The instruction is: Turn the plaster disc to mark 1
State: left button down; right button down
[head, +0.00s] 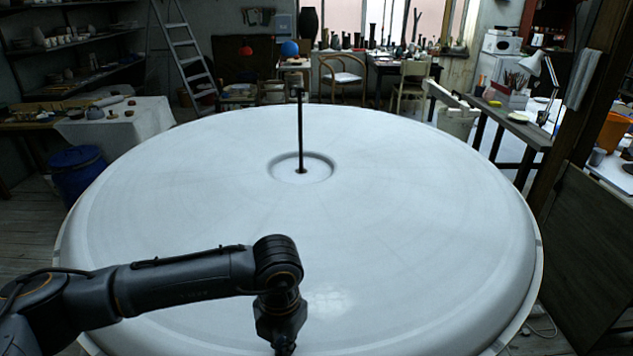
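The large white plaster disc (420,220) fills the middle of the head view. A thin black post (300,125) stands upright in the round recess at its centre. I can make out no numbered mark on the disc. My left arm reaches in from the left over the near part of the disc. My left gripper (284,347) points down near the disc's front, at the bottom edge of the picture. Its fingertips are cut off or too small to read, so I cannot tell whether it touches the disc. My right gripper is out of view.
A blue bin (78,175) stands close by the disc's left side. A wooden post and dark panel (590,235) stand close on the right. A ladder (183,50), chairs and work tables with pottery stand behind. The disc's top is clear apart from the centre post.

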aim_at(331, 352)
pick_arm(q)
jog(key=shift+s+d+f, duration=0.15)
jog(key=shift+d+f, duration=0.05)
jog(key=shift+d, duration=0.3)
jog(key=shift+s+d+f, duration=0.15)
jog(key=shift+d, duration=0.35)
jog(key=d+b, duration=0.1)
jog(key=d, duration=0.2)
jog(key=shift+w+d, duration=0.1)
jog(key=shift+w+d+b, duration=0.15)
jog(key=shift+d+b, duration=0.6)
jog(key=shift+d, duration=0.95)
jog(key=shift+r, duration=0.1)
jog(key=shift+d, duration=0.1)
